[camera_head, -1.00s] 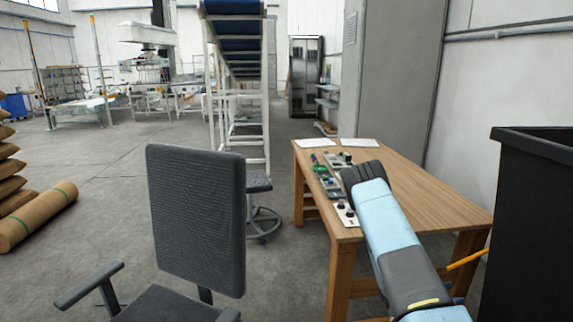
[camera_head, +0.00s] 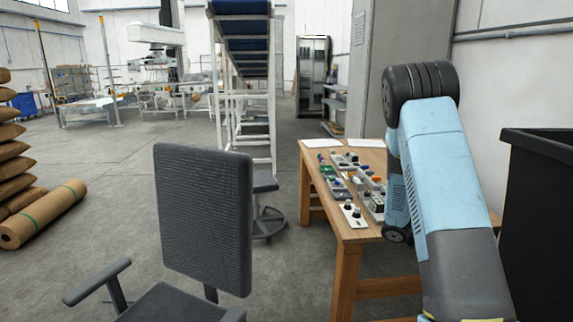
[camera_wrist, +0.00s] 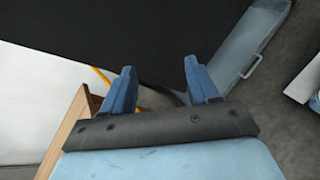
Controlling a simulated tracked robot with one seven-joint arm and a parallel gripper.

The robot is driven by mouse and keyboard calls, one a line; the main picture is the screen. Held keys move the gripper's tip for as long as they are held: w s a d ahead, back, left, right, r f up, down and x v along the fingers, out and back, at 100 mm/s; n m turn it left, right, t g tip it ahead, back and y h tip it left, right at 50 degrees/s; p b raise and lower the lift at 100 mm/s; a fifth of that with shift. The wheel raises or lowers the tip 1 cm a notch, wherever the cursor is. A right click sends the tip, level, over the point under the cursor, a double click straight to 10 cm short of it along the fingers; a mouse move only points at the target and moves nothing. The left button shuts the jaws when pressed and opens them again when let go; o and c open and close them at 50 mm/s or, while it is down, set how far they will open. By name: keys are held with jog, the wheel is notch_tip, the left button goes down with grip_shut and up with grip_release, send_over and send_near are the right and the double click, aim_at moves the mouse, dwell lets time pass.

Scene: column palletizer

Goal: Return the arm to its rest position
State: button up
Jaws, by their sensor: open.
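My gripper (camera_wrist: 160,85) shows in the wrist view with its two blue fingers apart and nothing between them. Beyond the fingers is the dark side of a black bin (camera_wrist: 150,35). In the head view my light-blue arm is raised and folded over the right part of the wooden table (camera_head: 347,232). My gripper is not visible in the head view. The table edge also shows at the left of the wrist view (camera_wrist: 62,130).
The black bin (camera_head: 540,220) stands at the right edge, close to my arm. Several control boxes (camera_head: 350,213) lie on the table. An office chair (camera_head: 203,215) stands at the left, before open floor. Stacked sacks (camera_head: 12,165) and a conveyor (camera_head: 242,45) are farther off.

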jog(key=s+a+r+m+t+y, duration=0.4)
jog(key=s+a+r+t+y, duration=0.1)
jog(key=s+a+r, duration=0.6)
jog(key=s+a+r+m+t+y, duration=0.3)
jog(key=s+a+r+t+y, duration=0.2)
jog(key=s+a+r, duration=0.6)
jog(key=a+r+y, duration=0.2)
jog(key=a+r, duration=0.3)
jog(key=r, duration=0.1)
jog(key=shift+s+m+y, duration=0.25)
jog(key=shift+m+y, duration=0.15)
jog(key=shift+a, duration=0.1)
jog(key=shift+c, duration=0.4)
jog(key=shift+c, duration=1.2)
